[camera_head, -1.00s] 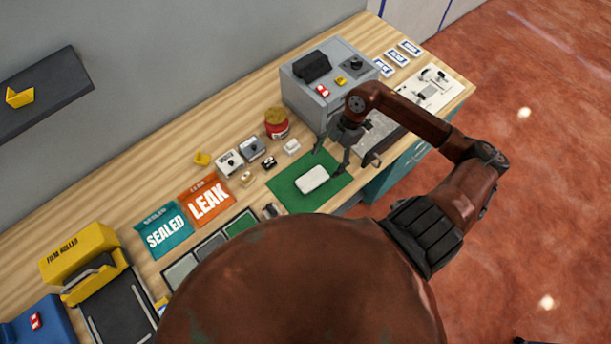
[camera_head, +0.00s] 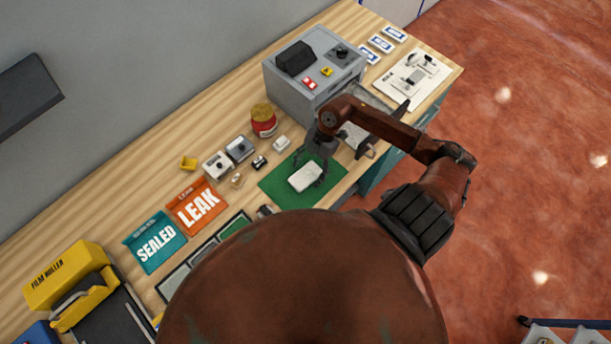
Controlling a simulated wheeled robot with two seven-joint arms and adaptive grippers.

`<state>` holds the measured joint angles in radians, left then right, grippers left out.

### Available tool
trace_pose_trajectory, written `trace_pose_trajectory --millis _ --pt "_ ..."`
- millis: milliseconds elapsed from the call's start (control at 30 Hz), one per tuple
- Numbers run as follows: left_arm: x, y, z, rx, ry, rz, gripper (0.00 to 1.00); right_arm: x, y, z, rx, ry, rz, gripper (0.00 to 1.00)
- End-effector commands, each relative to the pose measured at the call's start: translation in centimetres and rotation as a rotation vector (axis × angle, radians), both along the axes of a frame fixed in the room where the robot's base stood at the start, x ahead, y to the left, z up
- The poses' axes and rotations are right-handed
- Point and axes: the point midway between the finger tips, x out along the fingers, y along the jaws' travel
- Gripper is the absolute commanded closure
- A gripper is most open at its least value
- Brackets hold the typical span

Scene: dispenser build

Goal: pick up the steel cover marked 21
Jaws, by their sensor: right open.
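I cannot read a 21 on any part, so I cannot tell which one is the steel cover. A grey block (camera_head: 239,149) and a paler block (camera_head: 218,165), each with a dark spot on its face, stand side by side left of the green mat. A whitish rounded block (camera_head: 306,178) lies on the green mat (camera_head: 275,186). My right gripper (camera_head: 315,165) is open, its fingers pointing down over the mat, close around or just above the whitish block. I cannot tell whether they touch it. My left gripper is not in view.
A grey machine (camera_head: 315,85) stands behind my right gripper. A red jar with a yellow lid (camera_head: 263,121) and a small white part (camera_head: 282,144) are near the mat. LEAK (camera_head: 197,205) and SEALED (camera_head: 155,243) pouches and a yellow film roller (camera_head: 66,275) lie left.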

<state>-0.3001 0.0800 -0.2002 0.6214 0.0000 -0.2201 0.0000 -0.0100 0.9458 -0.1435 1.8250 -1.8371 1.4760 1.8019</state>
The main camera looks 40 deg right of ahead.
Motion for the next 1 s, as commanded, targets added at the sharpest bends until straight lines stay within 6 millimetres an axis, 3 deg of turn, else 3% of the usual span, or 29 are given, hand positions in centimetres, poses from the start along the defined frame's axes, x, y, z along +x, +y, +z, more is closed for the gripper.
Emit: trace_pose_trajectory --millis 300,1000 --pt "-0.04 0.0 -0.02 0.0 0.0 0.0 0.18 -0.05 0.11 -0.48 -0.001 -0.001 -0.001 0.33" --pt "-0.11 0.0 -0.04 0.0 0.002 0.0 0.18 -0.06 0.1 -0.45 -0.001 -0.001 -0.001 0.81"
